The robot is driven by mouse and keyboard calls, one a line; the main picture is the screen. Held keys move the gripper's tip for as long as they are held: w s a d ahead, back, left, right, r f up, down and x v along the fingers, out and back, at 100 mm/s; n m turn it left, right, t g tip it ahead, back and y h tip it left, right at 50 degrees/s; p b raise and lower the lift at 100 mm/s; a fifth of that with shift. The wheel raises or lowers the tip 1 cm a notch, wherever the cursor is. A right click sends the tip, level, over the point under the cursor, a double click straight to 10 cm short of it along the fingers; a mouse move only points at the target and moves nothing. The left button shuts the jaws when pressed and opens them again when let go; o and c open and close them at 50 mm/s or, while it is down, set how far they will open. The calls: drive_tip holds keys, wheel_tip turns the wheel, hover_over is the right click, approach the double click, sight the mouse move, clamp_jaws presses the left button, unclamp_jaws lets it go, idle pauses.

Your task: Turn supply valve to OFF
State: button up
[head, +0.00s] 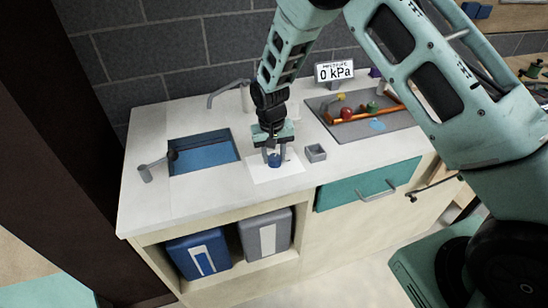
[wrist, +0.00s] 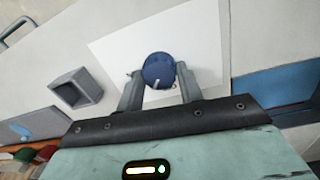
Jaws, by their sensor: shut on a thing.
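The supply valve shows as a round blue knob (wrist: 158,70) on a white plate (wrist: 110,45) set on the counter. In the head view the knob (head: 274,160) is partly hidden below my gripper (head: 272,155), which points down at it. In the wrist view the fingers of my gripper (wrist: 160,85) are on both sides of the knob, shut on it. A small light mark shows near the knob's lower edge. I cannot read any ON or OFF label. A gauge sign (head: 334,72) at the back reads 0 kPa.
A small grey square cup (head: 316,153) stands right of the plate. A blue-bottomed sink (head: 205,155) with a tap lies left. A grey tray (head: 365,118) with colored items lies right. Blue (head: 199,256) and grey (head: 266,236) containers sit in the shelf below.

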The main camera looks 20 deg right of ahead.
sight(272, 159)
drive_tip(key=n+b, duration=0.1)
drive_tip(key=n, duration=0.3)
drive_tip(key=shift+n, duration=0.3)
drive_tip(key=shift+n+b, duration=0.45)
drive_tip(key=shift+n, duration=1.15)
drive_tip(key=shift+r+n, duration=0.1)
drive_tip(key=shift+n, duration=0.2)
drive_tip(key=o, duration=1)
drive_tip(key=r+b, duration=0.1)
drive_tip(key=r, duration=0.4)
drive_tip(key=r+b, duration=0.1)
drive_tip(key=r, duration=0.5)
drive_tip(key=r+b, duration=0.1)
drive_tip(key=r, duration=0.5)
drive_tip(key=shift+s+a+r, duration=0.15)
drive_tip(key=shift+s+a, duration=0.15)
drive_tip(key=shift+a, duration=0.05)
